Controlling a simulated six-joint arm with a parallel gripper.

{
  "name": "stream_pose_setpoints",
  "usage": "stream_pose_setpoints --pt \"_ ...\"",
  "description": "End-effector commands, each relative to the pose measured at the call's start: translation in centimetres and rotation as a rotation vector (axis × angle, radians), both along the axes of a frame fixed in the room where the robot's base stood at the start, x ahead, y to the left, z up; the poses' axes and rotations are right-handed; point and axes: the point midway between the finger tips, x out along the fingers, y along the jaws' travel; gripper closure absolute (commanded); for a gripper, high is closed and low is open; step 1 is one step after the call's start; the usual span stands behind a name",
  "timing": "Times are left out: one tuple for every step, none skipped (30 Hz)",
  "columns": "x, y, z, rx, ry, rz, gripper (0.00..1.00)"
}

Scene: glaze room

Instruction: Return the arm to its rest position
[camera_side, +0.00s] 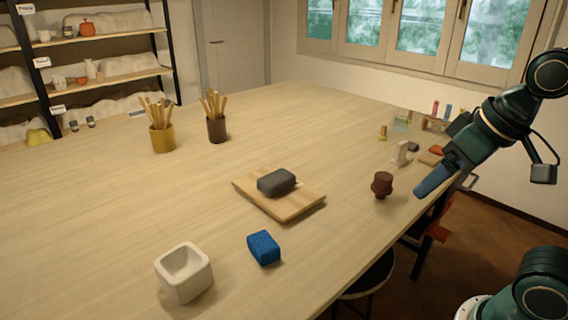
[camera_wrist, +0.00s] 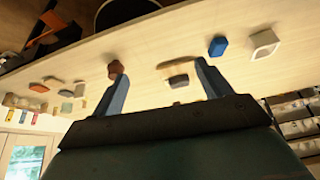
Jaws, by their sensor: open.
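My gripper (camera_side: 432,181) is at the right edge of the side view, raised over the table's right side, with its blue fingers pointing down and left. In the wrist view my gripper (camera_wrist: 162,82) shows two blue fingers spread wide apart with nothing held between them. The dark red-brown pot (camera_side: 381,184) stands on the table just left of the fingers in the side view. In the wrist view the pot (camera_wrist: 115,69) shows beyond the left fingertip; it looks apart from the gripper.
A grey block (camera_side: 276,182) lies on a wooden board (camera_side: 306,202) mid-table. A blue sponge (camera_side: 263,247) and a white square bowl (camera_side: 184,273) are at the front. Two cups of tools, yellow (camera_side: 163,139) and brown (camera_side: 217,130), stand at the back. Small items line the right edge.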

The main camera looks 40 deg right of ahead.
Motion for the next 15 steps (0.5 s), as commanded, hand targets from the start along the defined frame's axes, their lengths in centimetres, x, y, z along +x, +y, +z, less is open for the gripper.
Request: stream_pose_setpoints --pt "-0.61 -0.02 -0.44 -0.010 -0.008 0.019 0.23" --pt "-0.86 -0.02 -0.64 -0.016 -0.013 0.030 0.23" --pt "-1.12 -0.02 -0.90 -0.022 -0.016 0.041 0.23" --pt "-1.27 -0.02 -1.03 -0.026 -0.019 0.048 0.23" --pt "-1.39 -0.03 -1.12 -0.029 -0.021 0.054 0.23" --pt "-1.51 -0.03 -1.25 -0.032 -0.022 0.059 0.23" --pt "-1.56 -0.02 -1.31 -0.033 -0.022 0.062 0.23" --pt "-1.59 -0.03 -1.35 -0.034 -0.022 0.063 0.23" --pt "-1.60 -0.03 -1.36 -0.034 -0.023 0.064 0.23" --pt "-1.60 -0.03 -1.36 -0.034 -0.022 0.064 0.23" --pt "-1.59 -0.03 -1.36 -0.034 -0.022 0.064 0.23" --pt "-1.59 -0.03 -1.35 -0.034 -0.022 0.064 0.23" --pt "-1.58 -0.02 -1.34 -0.034 -0.022 0.063 0.23" --pt "-1.57 -0.02 -1.34 -0.034 -0.022 0.063 0.23" --pt "-1.57 -0.02 -1.34 -0.034 -0.022 0.063 0.23"
